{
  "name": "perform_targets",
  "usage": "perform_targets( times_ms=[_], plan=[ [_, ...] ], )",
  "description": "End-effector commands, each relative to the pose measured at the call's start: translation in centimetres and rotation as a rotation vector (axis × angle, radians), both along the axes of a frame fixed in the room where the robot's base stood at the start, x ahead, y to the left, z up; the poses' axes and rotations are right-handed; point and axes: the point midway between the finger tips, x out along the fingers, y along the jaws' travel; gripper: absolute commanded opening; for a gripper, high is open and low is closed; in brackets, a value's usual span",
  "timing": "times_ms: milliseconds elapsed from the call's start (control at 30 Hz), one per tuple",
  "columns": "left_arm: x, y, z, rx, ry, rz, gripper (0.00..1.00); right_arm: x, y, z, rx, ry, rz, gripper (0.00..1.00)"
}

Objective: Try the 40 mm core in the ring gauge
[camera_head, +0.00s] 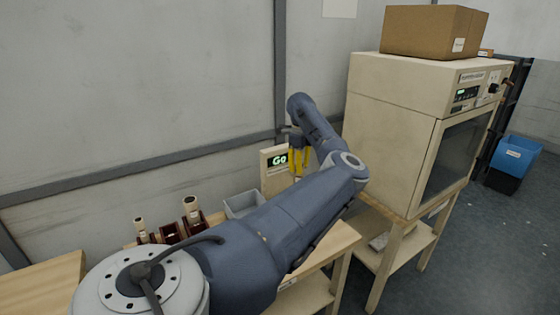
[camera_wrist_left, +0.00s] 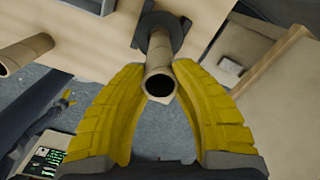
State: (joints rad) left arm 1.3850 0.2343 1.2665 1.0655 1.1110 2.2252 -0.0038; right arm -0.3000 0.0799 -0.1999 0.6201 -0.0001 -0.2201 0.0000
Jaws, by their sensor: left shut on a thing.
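My left gripper (camera_head: 298,161) is by the sign board (camera_head: 267,172) whose display reads "Go" in green. In the left wrist view, its yellow fingers (camera_wrist_left: 160,66) are shut on a tan hollow core (camera_wrist_left: 159,80), one on each side near its open end. The core's far part meets a dark ring-like piece (camera_wrist_left: 146,42), which looks like the ring gauge; how deep the core sits in it I cannot tell. My right gripper is not in view.
A grey bin (camera_head: 241,205) stands on the wooden bench (camera_head: 335,240) behind my forearm. A large cream oven (camera_head: 390,130) with a cardboard box (camera_head: 430,30) on top stands close on the right. Another tube (camera_wrist_left: 25,53) shows at left in the wrist view.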

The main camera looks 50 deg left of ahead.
Motion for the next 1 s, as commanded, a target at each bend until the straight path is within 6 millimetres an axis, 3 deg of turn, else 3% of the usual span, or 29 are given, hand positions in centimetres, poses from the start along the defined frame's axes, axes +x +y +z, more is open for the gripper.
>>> perform_targets(
  times_ms=[433, 1000],
  plan=[
    [0.0, 0.0, 1.7, 0.0, 0.0, 0.002, 0.14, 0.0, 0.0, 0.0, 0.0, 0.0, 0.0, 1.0],
    [0.1, -0.4, 1.9, 0.0, 0.001, -0.004, 0.14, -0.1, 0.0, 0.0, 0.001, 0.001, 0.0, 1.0]
  ],
)
